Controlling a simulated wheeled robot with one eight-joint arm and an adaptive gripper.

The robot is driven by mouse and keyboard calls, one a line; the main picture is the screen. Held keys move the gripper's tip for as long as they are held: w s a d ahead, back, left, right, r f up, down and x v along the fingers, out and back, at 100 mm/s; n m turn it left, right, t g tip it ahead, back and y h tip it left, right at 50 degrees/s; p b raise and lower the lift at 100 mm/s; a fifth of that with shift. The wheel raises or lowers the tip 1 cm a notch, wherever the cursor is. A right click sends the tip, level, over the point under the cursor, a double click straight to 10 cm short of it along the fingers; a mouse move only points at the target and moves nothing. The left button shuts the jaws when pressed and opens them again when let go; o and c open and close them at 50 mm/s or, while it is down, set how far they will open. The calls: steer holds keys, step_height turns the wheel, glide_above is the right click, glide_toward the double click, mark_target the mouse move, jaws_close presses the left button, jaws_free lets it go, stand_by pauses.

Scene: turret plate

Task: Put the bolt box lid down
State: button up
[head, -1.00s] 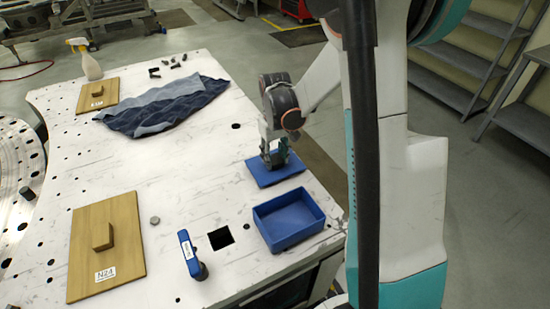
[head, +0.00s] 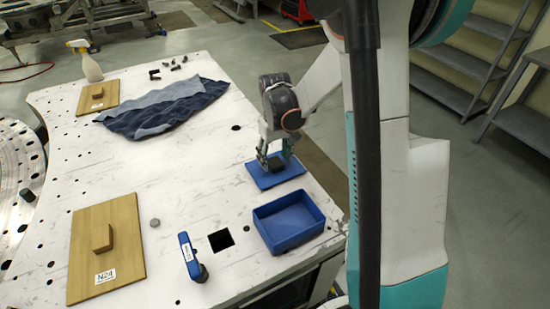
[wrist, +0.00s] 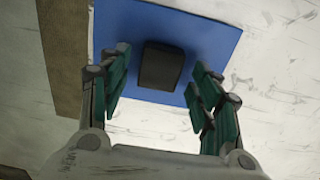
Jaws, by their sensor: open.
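The bolt box lid is a flat blue plate (head: 286,175) with a dark block handle (head: 276,166) on top. It lies flat on the white table, just behind the blue box. In the wrist view the lid (wrist: 205,35) shows with its dark handle (wrist: 161,66) between the fingers. My gripper (head: 275,158) is open, its green-padded fingers spread on both sides of the handle with gaps; the fingers also show in the wrist view (wrist: 160,95). The open blue bolt box (head: 288,219) stands near the table's right edge and looks empty.
A square hole (head: 221,240) and a blue-handled tool (head: 192,256) lie left of the box. A wooden board marked N24 (head: 125,215) is at the front left. A dark blue cloth (head: 165,105) and a spray bottle (head: 86,62) are farther back. The table's middle is clear.

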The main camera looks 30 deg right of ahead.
mark_target(275, 162)
step_height(275, 162, up, 11)
steer(key=p, duration=0.2)
steer(key=shift+r, duration=0.2)
